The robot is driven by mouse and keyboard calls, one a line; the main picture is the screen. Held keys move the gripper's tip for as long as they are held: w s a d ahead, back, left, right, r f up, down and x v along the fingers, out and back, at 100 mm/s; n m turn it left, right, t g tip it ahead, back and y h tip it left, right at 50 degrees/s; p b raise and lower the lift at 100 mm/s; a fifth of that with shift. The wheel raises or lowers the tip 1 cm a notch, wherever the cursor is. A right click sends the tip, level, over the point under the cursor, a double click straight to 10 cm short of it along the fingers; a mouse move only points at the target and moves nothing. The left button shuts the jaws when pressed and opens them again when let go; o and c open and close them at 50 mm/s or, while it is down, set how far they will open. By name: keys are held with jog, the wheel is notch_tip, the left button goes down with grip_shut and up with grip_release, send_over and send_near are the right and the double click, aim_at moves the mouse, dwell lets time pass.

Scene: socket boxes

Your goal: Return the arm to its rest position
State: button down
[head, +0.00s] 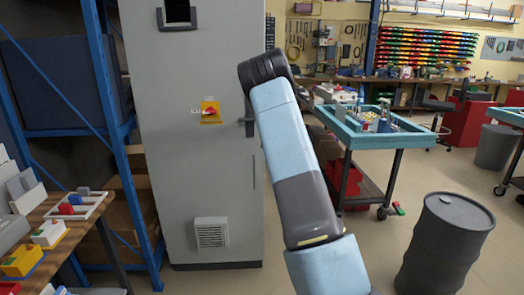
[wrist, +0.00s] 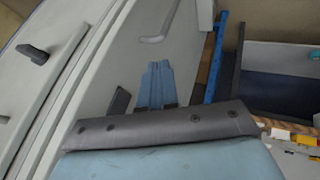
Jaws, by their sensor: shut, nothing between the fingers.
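My arm (head: 285,125) rises from the bottom of the head view in light blue and dark grey segments. It bends at a dark joint in front of the right edge of the grey cabinet (head: 190,150). My gripper is hidden in the head view. In the wrist view, my gripper (wrist: 155,85) shows as two blue fingers side by side, shut and empty. Behind the fingers are pale grey panel surfaces. A light blue and dark grey part of my own arm fills the bottom of that view.
A blue shelf frame (head: 112,110) and a wooden table (head: 75,222) with small boxes stand at left. A dark barrel (head: 445,245) stands at lower right. A teal-topped cart (head: 375,138) is behind it. Open floor lies between my arm and the barrel.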

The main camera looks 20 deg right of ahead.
jog(key=s+a+r+m+t+h, duration=0.1)
jog(key=s+r+m+t, duration=0.15)
jog(key=r, duration=0.75)
jog(key=s+r+m+t+h, duration=0.2)
jog(key=r+t, duration=0.2)
jog(key=r, duration=0.6)
jog(key=s+a+r+m+h, duration=0.1)
jog(key=s+r+m+h, duration=0.3)
jog(key=s+r, duration=0.55)
jog(key=s+a+m+g, duration=0.1)
jog(key=s+a+m, duration=0.15)
jog(key=s, duration=0.65)
jog(key=s+a+m+g, duration=0.2)
jog(key=s+a, duration=0.2)
jog(key=s, duration=0.5)
jog(key=s+a+f+g+y, duration=0.1)
jog(key=s+a+f, duration=0.2)
jog(key=s, duration=0.5)
jog(key=s+a+f+g+y, duration=0.1)
jog(key=s+a+f+g, duration=0.1)
jog(key=s+a, duration=0.4)
jog(key=s+a+f+g+y, duration=0.1)
jog(key=s+a+f, duration=0.4)
jog(key=s, duration=0.6)
jog(key=shift+s+y, duration=0.3)
jog(key=shift+y, duration=0.2)
jog(key=shift+f+g, duration=0.1)
jog(key=shift+g, duration=0.15)
